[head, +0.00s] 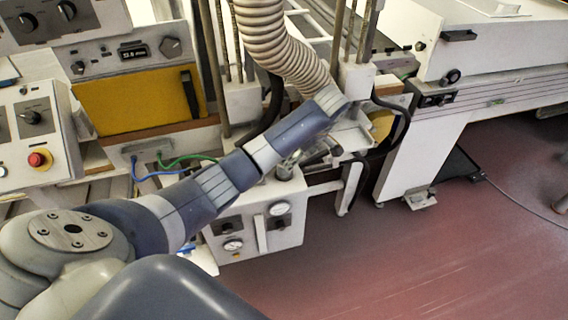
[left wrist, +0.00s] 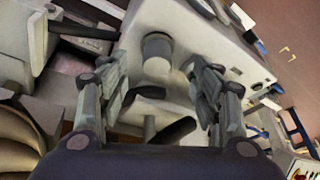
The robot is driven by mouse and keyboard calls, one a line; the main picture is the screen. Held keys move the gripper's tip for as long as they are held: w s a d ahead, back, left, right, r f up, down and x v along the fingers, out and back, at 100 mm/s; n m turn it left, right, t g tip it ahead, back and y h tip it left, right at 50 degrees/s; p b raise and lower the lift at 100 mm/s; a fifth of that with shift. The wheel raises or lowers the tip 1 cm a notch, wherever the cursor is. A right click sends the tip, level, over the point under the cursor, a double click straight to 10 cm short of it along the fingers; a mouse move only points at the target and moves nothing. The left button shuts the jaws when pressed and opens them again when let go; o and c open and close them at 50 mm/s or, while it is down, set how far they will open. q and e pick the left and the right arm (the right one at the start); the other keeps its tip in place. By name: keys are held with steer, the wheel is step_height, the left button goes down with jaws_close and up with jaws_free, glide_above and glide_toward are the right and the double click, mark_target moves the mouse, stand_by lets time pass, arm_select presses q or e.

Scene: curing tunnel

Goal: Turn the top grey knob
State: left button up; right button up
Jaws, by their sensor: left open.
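In the left wrist view a grey round knob (left wrist: 157,46) stands on the top of a white box (left wrist: 190,30), ahead of and between my finger tips. My left gripper (left wrist: 156,70) is open, with one finger on each side of the knob's line and nothing held. In the head view my left arm reaches over the white gauge box (head: 291,233), and my gripper (head: 302,157) hangs low near the box's top back edge. Contact between fingers and knob cannot be told. My right gripper is not in view.
Dark handles (left wrist: 175,132) lie below the knob in the wrist view. In the head view a ribbed hose (head: 275,40) comes down close behind my arm. A control box with a red button (head: 38,159) stands at left. Red floor (head: 430,260) is clear at right.

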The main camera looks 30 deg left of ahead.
arm_select(q)
steer(key=shift+n, duration=0.5)
steer(key=x, duration=0.3)
steer(key=a+p+x, duration=0.1)
steer(key=x, duration=0.2)
steer(key=a+x, duration=0.1)
steer(key=x, duration=0.2)
steer(key=shift+w+a, duration=0.1)
steer(key=shift+w, duration=0.3)
steer(key=c, duration=1.1)
